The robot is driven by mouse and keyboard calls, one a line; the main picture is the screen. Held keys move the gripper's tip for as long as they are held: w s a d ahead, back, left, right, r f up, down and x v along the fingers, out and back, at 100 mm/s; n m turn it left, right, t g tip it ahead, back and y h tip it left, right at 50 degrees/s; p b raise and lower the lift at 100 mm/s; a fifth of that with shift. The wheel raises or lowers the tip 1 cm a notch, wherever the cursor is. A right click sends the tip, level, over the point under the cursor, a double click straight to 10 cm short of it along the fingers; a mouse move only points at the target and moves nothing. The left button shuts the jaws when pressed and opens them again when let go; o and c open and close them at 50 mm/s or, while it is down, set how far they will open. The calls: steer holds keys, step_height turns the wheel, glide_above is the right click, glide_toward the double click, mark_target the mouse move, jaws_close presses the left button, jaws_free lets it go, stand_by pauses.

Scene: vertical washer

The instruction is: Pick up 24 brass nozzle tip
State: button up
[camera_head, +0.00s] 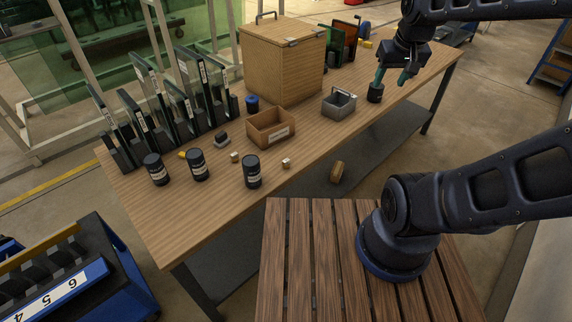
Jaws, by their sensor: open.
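I cannot tell for certain which thing is the brass nozzle tip. A small brownish-gold piece (337,172) shows just past the table's near edge, and its support is unclear. Two small tan blocks lie on the table, one left of centre (235,157) and one nearer the near edge (286,163). A small yellow piece (182,154) lies by the black canisters. My gripper (392,77) is open, with teal fingertips, pointing down over the right part of the table. It is close to a small dark cup (375,93). Nothing shows between its fingers.
The wooden table (205,230) holds black canisters (252,171), an open wooden box (270,130), a grey metal caddy (339,103), a large wooden case (282,60) and a rack of upright panels (150,95). The table's near left corner is clear.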

steer(key=w+a+f+n+g, duration=0.1)
steer(key=w+a+f+n, duration=0.1)
steer(key=w+a+f, duration=0.35)
steer(key=n+g, duration=0.3)
steer(key=n, duration=0.2)
glide_toward(286, 160)
steer(key=shift+w+f, duration=0.1)
steer(key=shift+w, duration=0.15)
steer(key=shift+f, duration=2.35)
steer(key=shift+s+a+f, duration=0.1)
steer(key=shift+s+f, duration=0.1)
steer(key=shift+f, duration=1.1)
steer(key=shift+s+f, duration=0.15)
steer(key=shift+f, duration=1.15)
steer(key=c, duration=1.1)
